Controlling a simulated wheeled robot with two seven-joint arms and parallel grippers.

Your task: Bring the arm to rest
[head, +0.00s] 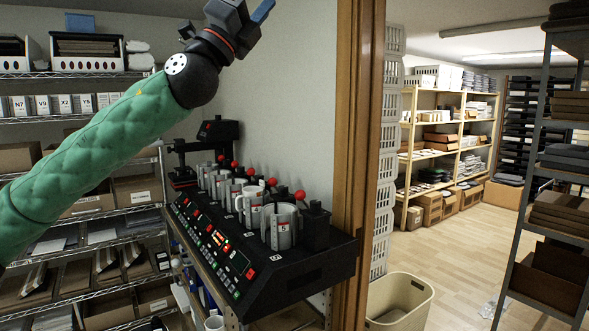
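My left arm, in a green quilted sleeve, comes in from the left and reaches up to the top edge. My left gripper (258,14) is raised above the black mug press (295,268) and clear of it. One blue finger shows, but the top edge cuts the gripper off, so I cannot tell its opening. The press has a row of grey clamps with red-knobbed levers. A white mug (241,204) sits in the row behind the front clamp (279,228), which is marked 5. My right gripper is not in view.
Wire shelves (100,215) with boxes and bins stand at the left. A wooden door frame (358,130) rises right of the press. A cream bin (402,300) stands on the floor beyond it. Part of a white cup (214,323) shows below the press. The floor at right is mostly clear.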

